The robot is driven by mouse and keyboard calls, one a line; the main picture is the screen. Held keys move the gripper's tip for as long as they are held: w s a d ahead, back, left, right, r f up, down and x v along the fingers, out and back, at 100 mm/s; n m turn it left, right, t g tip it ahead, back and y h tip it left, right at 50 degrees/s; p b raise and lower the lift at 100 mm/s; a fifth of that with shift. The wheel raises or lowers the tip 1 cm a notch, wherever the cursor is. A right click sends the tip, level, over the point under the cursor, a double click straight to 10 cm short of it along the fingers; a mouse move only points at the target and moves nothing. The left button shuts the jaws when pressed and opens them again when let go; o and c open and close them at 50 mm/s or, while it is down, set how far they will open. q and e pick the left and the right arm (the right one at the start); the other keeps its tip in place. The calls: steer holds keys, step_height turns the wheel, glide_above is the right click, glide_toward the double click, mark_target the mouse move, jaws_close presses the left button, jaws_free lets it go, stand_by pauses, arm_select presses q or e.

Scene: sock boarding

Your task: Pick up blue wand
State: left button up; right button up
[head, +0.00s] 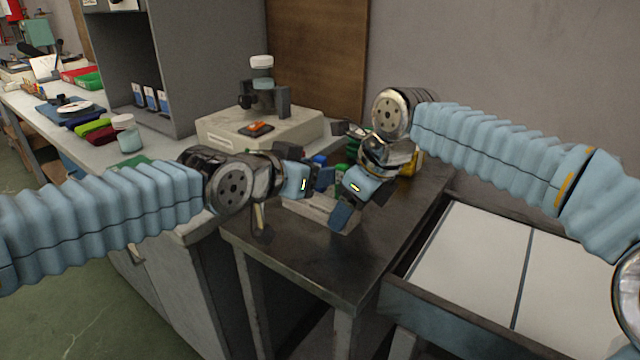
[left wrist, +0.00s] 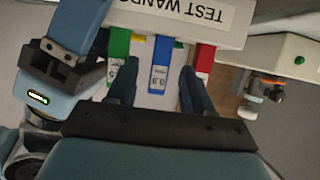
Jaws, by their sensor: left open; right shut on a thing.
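The blue wand (left wrist: 160,70) hangs from the white rack labelled "TEST WANDS" (left wrist: 180,14) in the left wrist view. My left gripper (left wrist: 160,92) is open, one finger on each side of the blue wand, with gaps visible. It also shows in the head view (head: 322,178), by the rack. A green wand (left wrist: 117,50) and a red wand (left wrist: 203,62) hang on either side of the blue one. My right gripper (head: 340,215) is shut at the near end of the rack (head: 318,208); its jaws' contact is hidden. It also appears at the left wrist view's left edge.
The rack stands on a dark bench (head: 320,262). Behind it is a pale box (head: 218,132) with an orange item on a dark pad. A drawer with white panels (head: 465,255) lies at the right. The bench front is clear.

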arm_select(q)
steer(key=x, duration=0.4)
steer(key=shift+s+f, duration=0.1)
steer(key=shift+f, duration=0.2)
steer(key=shift+d+r, duration=0.1)
steer(key=shift+r, duration=0.1)
jaws_close()
